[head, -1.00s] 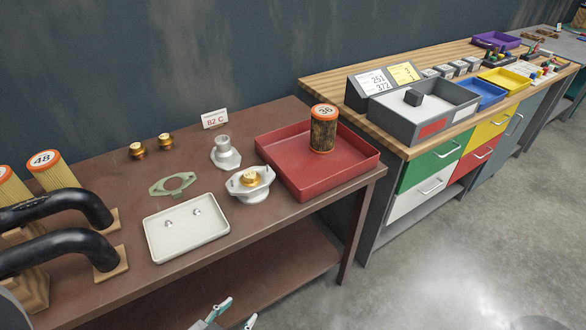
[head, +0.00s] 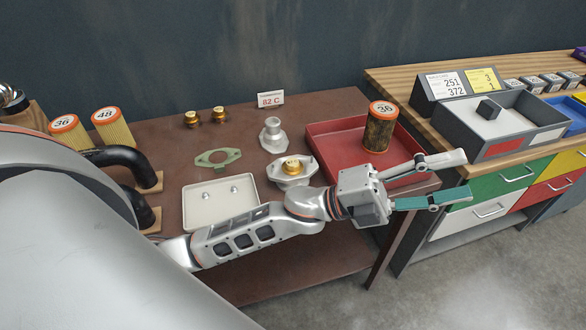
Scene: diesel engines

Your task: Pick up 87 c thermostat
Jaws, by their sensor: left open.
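Two small brass thermostats stand at the back of the brown table, a left one (head: 191,119) and a right one (head: 219,114). A third brass thermostat (head: 291,166) sits in a pale metal housing (head: 290,182) nearer the front. I cannot read a temperature on any of them. A small sign (head: 270,99) behind the table's middle reads 82 C. My left gripper (head: 462,177) is open and empty, its fingers pointing right past the table's right end, well away from the thermostats. My right gripper is not in view.
A red tray (head: 329,137) holds a dark filter marked 36 (head: 379,130). A white tray (head: 204,216) with two small bolts, a green gasket (head: 217,158) and a grey metal neck (head: 272,137) lie around the middle. Black hoses (head: 125,160) and filters stand left.

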